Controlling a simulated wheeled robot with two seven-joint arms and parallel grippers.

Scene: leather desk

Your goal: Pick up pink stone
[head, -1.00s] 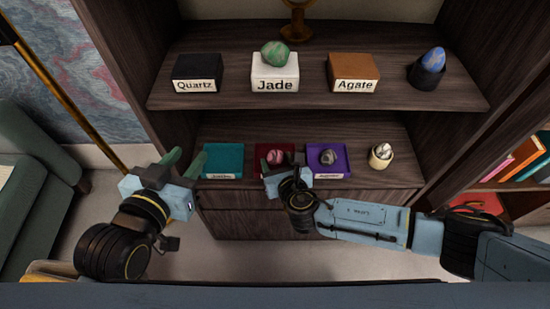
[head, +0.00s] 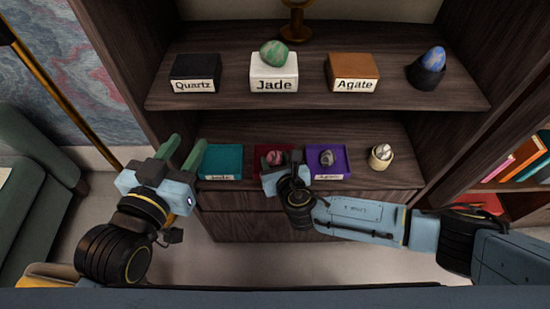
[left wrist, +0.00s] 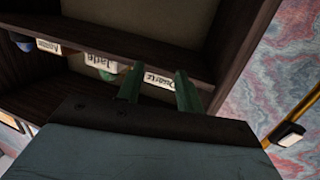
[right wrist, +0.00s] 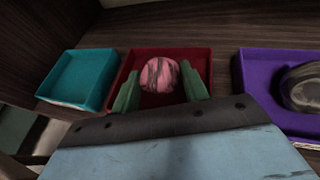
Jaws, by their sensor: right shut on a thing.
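The pink stone (head: 275,157) with dark streaks is at the red tray (head: 260,174) on the lower shelf. In the right wrist view the stone (right wrist: 158,77) sits between the green fingers of my right gripper (right wrist: 160,84), which is shut on it. I cannot tell whether the stone touches the tray floor. In the head view the right gripper (head: 283,166) hides part of the tray. My left gripper (head: 186,149) is open and empty, left of the teal tray. Its spread fingers (left wrist: 157,85) also show in the left wrist view.
A teal tray (head: 221,160) is left of the red one. A purple tray (head: 340,157) with a grey stone (head: 327,158) is right of it. A small cup (head: 381,160) stands further right. The upper shelf (head: 225,97) overhangs, with labelled Quartz, Jade and Agate blocks.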

